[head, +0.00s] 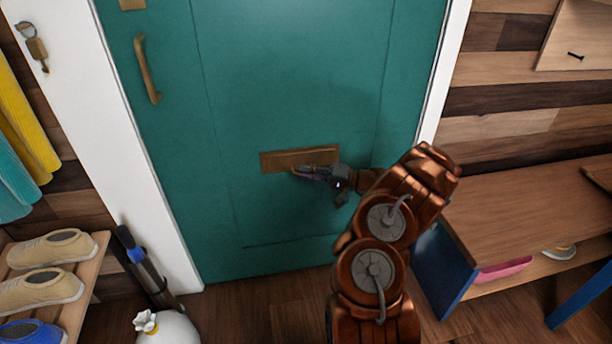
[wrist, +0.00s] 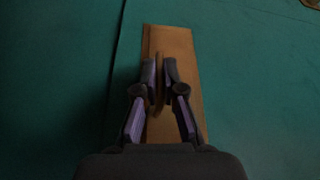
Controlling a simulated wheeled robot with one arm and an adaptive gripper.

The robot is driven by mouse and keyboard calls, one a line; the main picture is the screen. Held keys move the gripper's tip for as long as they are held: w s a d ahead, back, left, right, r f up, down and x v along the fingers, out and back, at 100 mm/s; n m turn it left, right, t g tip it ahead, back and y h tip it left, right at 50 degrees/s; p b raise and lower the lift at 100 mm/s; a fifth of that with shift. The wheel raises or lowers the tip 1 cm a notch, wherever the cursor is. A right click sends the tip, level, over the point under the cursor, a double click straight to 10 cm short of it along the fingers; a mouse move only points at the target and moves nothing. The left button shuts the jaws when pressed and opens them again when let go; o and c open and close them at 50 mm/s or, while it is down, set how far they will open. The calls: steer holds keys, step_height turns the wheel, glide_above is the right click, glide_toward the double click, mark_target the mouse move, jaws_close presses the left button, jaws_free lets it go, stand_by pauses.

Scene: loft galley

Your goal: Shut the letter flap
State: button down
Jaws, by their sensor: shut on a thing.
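The brass letter flap (head: 283,159) is set in the teal door (head: 262,95), a little below the middle of the head view. It also shows in the wrist view as a tan plate (wrist: 168,38) standing lengthwise, with a thin raised edge running between my fingertips. My gripper (head: 296,172) reaches in from the right and is at the flap's lower edge. In the wrist view my gripper (wrist: 159,80) has its fingers close together with that thin edge between them. The fingers hide part of the flap, and I cannot tell exactly how far it is tilted.
A door handle (head: 148,70) is at the upper left of the door. A wooden bench (head: 520,210) stands on the right. A shoe rack (head: 88,275) and a white rounded object (head: 168,330) are at lower left. The door around the flap is clear.

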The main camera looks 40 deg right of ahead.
steer(key=shift+f, duration=0.1)
steer(key=c, duration=1.3)
jaws_free()
steer(key=v, duration=1.2)
